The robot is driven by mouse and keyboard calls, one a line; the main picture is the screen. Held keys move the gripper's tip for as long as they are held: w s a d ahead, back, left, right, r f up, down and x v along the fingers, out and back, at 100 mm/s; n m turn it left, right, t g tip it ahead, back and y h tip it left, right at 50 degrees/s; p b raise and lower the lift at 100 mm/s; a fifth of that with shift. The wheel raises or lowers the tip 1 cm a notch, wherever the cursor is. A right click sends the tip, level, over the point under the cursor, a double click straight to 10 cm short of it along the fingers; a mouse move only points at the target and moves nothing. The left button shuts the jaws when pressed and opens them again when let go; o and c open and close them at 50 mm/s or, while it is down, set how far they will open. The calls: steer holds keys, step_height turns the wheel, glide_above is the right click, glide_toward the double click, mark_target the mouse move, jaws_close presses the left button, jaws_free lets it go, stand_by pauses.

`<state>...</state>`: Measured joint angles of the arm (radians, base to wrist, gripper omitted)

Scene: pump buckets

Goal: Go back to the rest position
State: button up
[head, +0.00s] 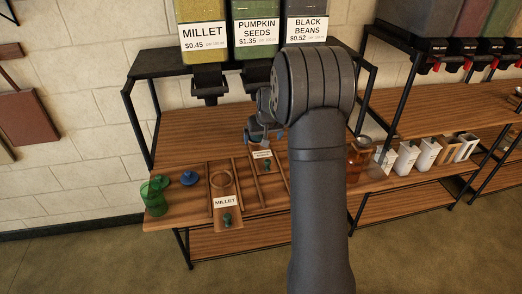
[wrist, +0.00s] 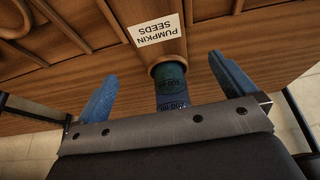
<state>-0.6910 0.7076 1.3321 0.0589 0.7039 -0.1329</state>
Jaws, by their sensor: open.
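My gripper (head: 264,130) is open in the head view, over the rear of the table behind my arm link. In the wrist view its two blue fingers (wrist: 163,72) are spread apart. A teal-to-blue measuring cup with volume marks (wrist: 171,88) shows between the fingers, apart from both. The cup stands by the white PUMPKIN SEEDS label (wrist: 158,30), which also shows small in the head view (head: 262,154). My arm hides part of the table's right side in the head view.
A green glass (head: 154,197) and blue lid (head: 189,178) stand at the table's left. The wooden MILLET holder (head: 224,202) lies right of them. Dispensers (head: 255,35) hang above on a black frame. White containers (head: 406,158) and an amber jar (head: 358,160) stand at right.

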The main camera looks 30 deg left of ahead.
stand_by(0.4)
steer(key=v, duration=1)
steer(key=shift+f, duration=0.1)
